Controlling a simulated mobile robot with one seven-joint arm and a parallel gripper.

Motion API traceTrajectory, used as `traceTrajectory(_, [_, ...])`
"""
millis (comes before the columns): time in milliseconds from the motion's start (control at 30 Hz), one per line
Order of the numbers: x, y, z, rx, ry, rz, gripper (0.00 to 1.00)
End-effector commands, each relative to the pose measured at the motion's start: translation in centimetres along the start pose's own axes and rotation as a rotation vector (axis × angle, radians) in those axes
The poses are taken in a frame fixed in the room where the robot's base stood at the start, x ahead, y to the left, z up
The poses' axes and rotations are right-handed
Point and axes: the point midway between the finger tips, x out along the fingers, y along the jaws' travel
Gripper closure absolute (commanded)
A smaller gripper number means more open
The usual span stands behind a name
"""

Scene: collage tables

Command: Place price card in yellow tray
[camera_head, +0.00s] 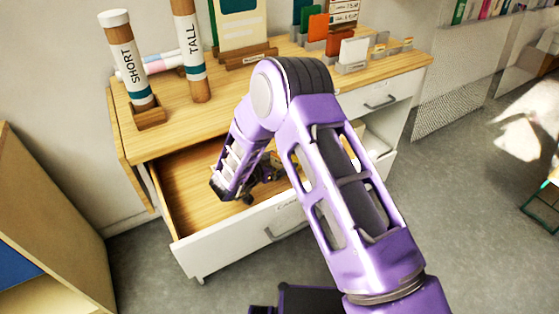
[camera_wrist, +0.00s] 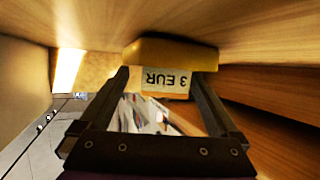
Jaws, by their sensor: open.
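A price card (camera_wrist: 166,79) reading "3 EUR" shows upside down in the wrist view. It meets a yellow, rounded piece (camera_wrist: 170,53) that lies against the wooden surface; I cannot tell whether this is the yellow tray or the card's own base. My gripper (camera_wrist: 160,76) is open, with one dark finger on each side of the card; contact is not clear. In the head view my gripper is down in the open drawer (camera_head: 182,190), mostly hidden by my purple arm, and the card cannot be made out there.
The open drawer's wooden walls stand close around my gripper. On the cabinet top (camera_head: 185,130) are the SHORT tube (camera_head: 128,62), the TALL tube (camera_head: 190,50) and several upright coloured cards. A wooden shelf unit (camera_head: 45,220) stands at left.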

Motion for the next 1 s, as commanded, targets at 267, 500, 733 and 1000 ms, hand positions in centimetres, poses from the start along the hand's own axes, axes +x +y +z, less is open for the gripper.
traceTrajectory(267, [-1.0, -0.1, -0.4, -0.001, -0.001, -0.003, 0.03])
traceTrajectory(500, [-5.9, -0.2, -0.5, -0.002, 0.001, -0.005, 0.03])
traceTrajectory(733, [-10.3, -0.1, -0.4, -0.001, -0.001, -0.003, 0.03])
traceTrajectory(1000, [-12.2, 0.0, -0.3, 0.0, -0.001, 0.0, 0.03])
